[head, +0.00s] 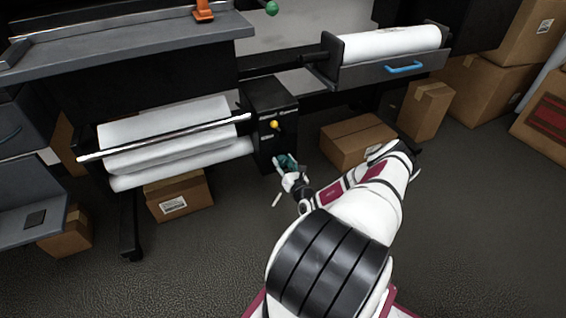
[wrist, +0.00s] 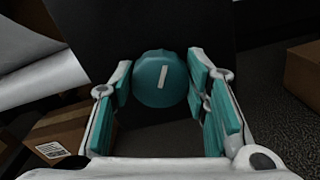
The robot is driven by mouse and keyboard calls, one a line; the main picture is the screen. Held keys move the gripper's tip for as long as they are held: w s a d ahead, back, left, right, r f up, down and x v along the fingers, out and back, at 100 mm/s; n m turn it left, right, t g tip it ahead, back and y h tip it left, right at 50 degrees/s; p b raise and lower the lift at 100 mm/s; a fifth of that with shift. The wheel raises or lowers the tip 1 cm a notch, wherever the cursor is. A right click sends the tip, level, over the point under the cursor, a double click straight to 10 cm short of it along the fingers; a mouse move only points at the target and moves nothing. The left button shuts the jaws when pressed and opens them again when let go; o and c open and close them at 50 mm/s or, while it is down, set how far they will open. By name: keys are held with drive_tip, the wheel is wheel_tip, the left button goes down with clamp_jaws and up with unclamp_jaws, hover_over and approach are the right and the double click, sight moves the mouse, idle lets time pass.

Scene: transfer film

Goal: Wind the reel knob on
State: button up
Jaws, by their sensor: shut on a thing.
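The reel knob (wrist: 161,79) is a round teal knob with a pale bar mark, tilted a little right of upright, in the wrist view. It sits on the dark end box (head: 272,110) of the film reel. My gripper (wrist: 161,88) has teal finger pads on both sides of the knob and is shut on it. In the head view my gripper (head: 285,163) is at the lower front of the box, and it hides most of the knob there. White film rolls (head: 175,140) lie to the left of the box.
A yellow knob (head: 274,125) sits higher on the box. Cardboard boxes (head: 357,140) stand on the floor behind and right of my arm; another box (head: 178,194) is under the rolls. Floor left of my arm is clear.

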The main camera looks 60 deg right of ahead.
drive_tip(key=shift+m, duration=1.5)
drive_tip(key=o, duration=1.1)
drive_tip(key=shift+o, duration=0.2)
drive_tip(key=v, duration=1.2)
drive_tip(key=shift+f, duration=0.1)
